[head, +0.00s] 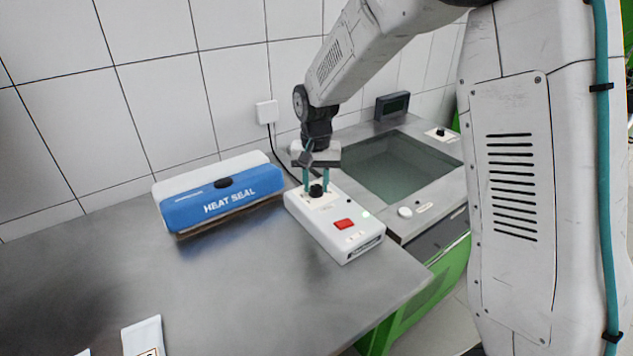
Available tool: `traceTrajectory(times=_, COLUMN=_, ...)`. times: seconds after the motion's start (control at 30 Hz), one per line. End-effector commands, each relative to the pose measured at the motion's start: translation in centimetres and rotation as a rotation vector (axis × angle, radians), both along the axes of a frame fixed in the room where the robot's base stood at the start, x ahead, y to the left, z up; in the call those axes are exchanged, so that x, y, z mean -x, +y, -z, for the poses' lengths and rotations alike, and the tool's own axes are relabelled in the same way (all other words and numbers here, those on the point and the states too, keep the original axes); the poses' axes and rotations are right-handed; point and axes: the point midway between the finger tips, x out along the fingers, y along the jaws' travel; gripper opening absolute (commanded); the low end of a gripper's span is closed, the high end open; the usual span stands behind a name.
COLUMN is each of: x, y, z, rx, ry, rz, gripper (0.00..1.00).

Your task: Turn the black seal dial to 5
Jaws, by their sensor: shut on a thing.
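The black seal dial (316,191) sits on top of a white control box (343,245) on the metal table. My gripper (316,188) points straight down over the box, its two teal fingers shut on the dial from either side. The dial's number marks are too small and partly hidden to read, so its setting cannot be told. A red switch (344,224) is on the same box, nearer the front.
A blue and white heat sealer (222,200) stands left of the box. A glass-topped bench unit (390,165) with a small dark display (392,105) is at the right. A white pouch (144,338) lies at the front left. The table's middle (235,290) is clear.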

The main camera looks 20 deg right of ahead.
Motion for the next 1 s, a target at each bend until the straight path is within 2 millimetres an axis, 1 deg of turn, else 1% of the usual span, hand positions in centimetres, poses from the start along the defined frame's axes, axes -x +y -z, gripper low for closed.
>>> traceTrajectory(times=1.0, x=-0.22, y=0.03, z=-0.19, rx=-0.003, ry=-0.007, rz=0.959, gripper=0.09)
